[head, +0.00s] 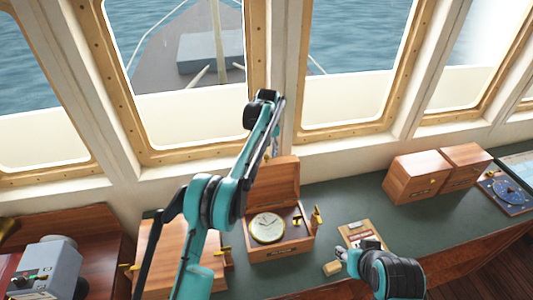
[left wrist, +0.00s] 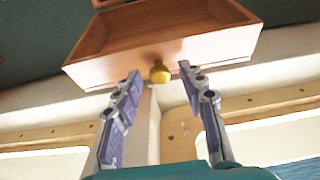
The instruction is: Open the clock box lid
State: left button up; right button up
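The wooden clock box (head: 280,247) stands on the green counter with its lid (head: 273,185) raised, leaning back toward the window. The round clock (head: 267,228) with a pale face lies exposed inside. In the left wrist view the lid (left wrist: 190,50) shows a brass knob (left wrist: 159,73). My left gripper (left wrist: 159,82) is open, its two fingers on either side of the knob with gaps visible. In the head view my arm mostly hides that gripper, behind the raised lid's top. My right gripper (head: 345,256) is low over the counter; its fingers are unclear.
A closed wooden box (head: 165,258) stands left of the clock box, partly behind my left arm. Two wooden boxes (head: 415,178) stand at the right. A clipboard (head: 358,233) and small tan block (head: 332,268) lie near my right gripper. Window frames rise behind.

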pick_arm(q)
jog(key=shift+r, duration=0.15)
jog(key=r, duration=0.7)
jog(key=shift+s+d+r, duration=0.1)
jog(key=shift+s, duration=0.2)
